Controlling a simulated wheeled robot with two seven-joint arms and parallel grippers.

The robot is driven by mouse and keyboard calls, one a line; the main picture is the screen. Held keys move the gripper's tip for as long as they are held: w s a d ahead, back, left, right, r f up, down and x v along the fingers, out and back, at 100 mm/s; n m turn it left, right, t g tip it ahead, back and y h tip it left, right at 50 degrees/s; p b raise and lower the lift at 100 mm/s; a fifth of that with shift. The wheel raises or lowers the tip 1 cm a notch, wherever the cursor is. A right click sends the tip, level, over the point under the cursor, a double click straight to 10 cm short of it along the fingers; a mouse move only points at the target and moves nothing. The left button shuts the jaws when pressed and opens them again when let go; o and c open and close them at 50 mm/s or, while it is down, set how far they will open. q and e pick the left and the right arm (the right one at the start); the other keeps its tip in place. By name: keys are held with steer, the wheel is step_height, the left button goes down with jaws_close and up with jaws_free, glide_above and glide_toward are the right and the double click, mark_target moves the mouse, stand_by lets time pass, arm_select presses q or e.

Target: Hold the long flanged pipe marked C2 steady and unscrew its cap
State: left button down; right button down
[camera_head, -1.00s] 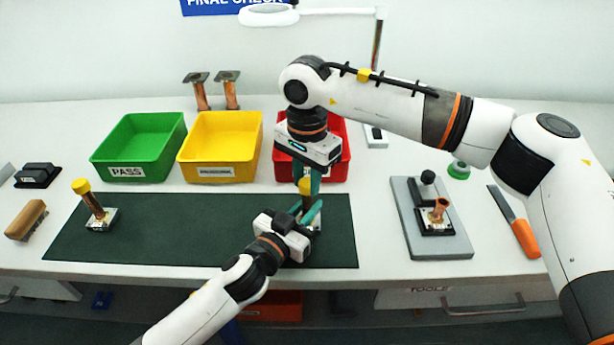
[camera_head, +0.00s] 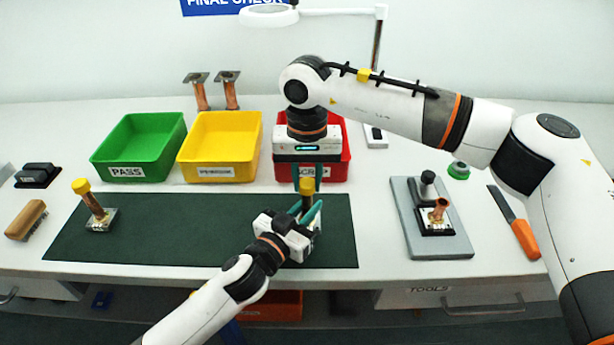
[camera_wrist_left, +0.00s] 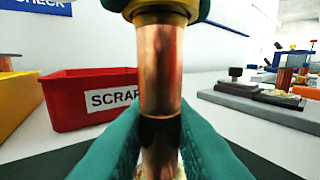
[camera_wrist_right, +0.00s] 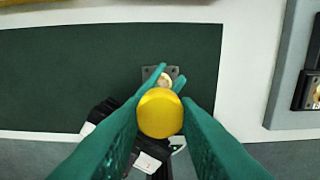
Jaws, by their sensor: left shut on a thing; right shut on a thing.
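A copper pipe (camera_wrist_left: 160,75) stands upright between the teal fingers of my left gripper (camera_head: 312,213), which is shut on its shaft from the front. Its yellow cap (camera_wrist_right: 160,113) sits on top, between the fingers of my right gripper (camera_head: 308,181), which is shut on it from above. The cap also shows in the left wrist view (camera_wrist_left: 165,14), at the pipe's upper end. The pipe's square flange (camera_wrist_right: 158,73) rests on the dark green mat (camera_head: 200,230) and is partly hidden. I cannot read its mark. Another capped pipe (camera_head: 96,208) stands at the mat's left end.
Green (camera_head: 138,165), yellow (camera_head: 220,165) and red (camera_head: 335,165) bins stand behind the mat. A grey fixture plate (camera_head: 440,245) holding an uncapped pipe (camera_head: 440,208) and an orange-handled tool (camera_head: 525,238) lie right. A brush (camera_head: 25,220) lies far left. The mat's middle is clear.

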mark_target(307, 182)
steer(key=shift+r, duration=0.2)
steer(key=shift+r, duration=0.9)
steer(key=shift+r, duration=0.1)
steer(key=shift+r, duration=1.95)
arm_select(q)
steer(key=c, duration=1.2)
jaws_free()
